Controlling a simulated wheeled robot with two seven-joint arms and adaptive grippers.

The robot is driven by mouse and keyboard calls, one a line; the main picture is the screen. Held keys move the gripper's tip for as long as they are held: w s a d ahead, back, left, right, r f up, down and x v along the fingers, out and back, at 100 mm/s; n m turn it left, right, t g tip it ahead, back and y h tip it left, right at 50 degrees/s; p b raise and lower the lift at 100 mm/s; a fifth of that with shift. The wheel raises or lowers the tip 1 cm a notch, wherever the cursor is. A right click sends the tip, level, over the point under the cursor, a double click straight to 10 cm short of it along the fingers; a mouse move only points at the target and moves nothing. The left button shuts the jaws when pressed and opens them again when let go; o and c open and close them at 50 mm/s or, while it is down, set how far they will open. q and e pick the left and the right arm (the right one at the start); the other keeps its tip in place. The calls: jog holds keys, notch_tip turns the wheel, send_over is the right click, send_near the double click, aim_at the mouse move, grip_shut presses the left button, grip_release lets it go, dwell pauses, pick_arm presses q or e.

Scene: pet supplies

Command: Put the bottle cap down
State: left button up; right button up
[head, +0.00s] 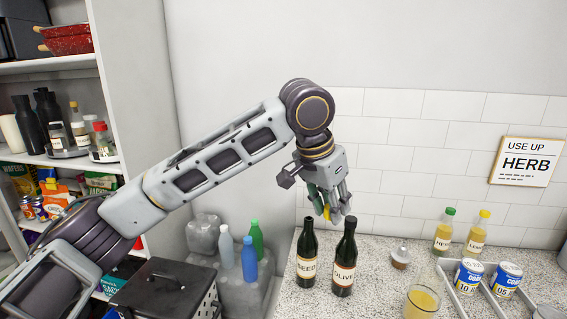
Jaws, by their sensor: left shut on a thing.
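My left gripper (331,212) is shut on a small yellow bottle cap (327,211), which is partly hidden by the fingers. It holds the cap in the air near the tops of two dark bottles. The left dark bottle (306,262) has a label ending in "EED" and stands upright on the speckled counter (385,295). The right dark bottle (344,265), labelled "OLIVE", stands upright beside it. I cannot tell whether the fingers touch either bottle. My right gripper is not in view.
Right of the bottles are a small brown jar (400,260), a glass of yellow liquid (421,302) and a tray with blue cans (469,275). Coloured bottles (249,260) stand left of the counter; a shelf (70,62) is farther left.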

pick_arm(q)
jog(key=shift+w+a+r, duration=0.1)
jog(key=shift+w, duration=0.65)
jog(key=w+a+r+n+t+y, duration=0.1)
jog(key=w+a+r+n, duration=0.15)
jog(key=r, duration=0.35)
jog(key=w+a+r+n, duration=0.1)
jog(key=w+a+r, duration=0.25)
jog(key=r, duration=0.35)
jog(key=w+a+f+n+y, duration=0.1)
jog(key=w+a+f+n, duration=0.15)
jog(key=a, duration=0.35)
jog(key=w+a+f+n+y, duration=0.1)
jog(key=w+a+f, duration=0.1)
jog(key=a+f, duration=0.3)
jog(key=s+a+f+n, duration=0.1)
jog(key=a+f, duration=0.4)
jog(key=f, duration=0.5)
jog(key=s+a+f+n, duration=0.1)
jog(key=a+f, duration=0.3)
jog(key=f, duration=0.6)
jog(key=s+a+f+n, duration=0.1)
jog(key=a+f, duration=0.4)
jog(key=f, duration=0.5)
jog(key=s+f, duration=0.5)
jog(key=f, duration=0.5)
jog(key=shift+s+a+t+y, duration=0.15)
jog(key=shift+a+t+y, duration=0.05)
jog(key=shift+t+y, duration=0.1)
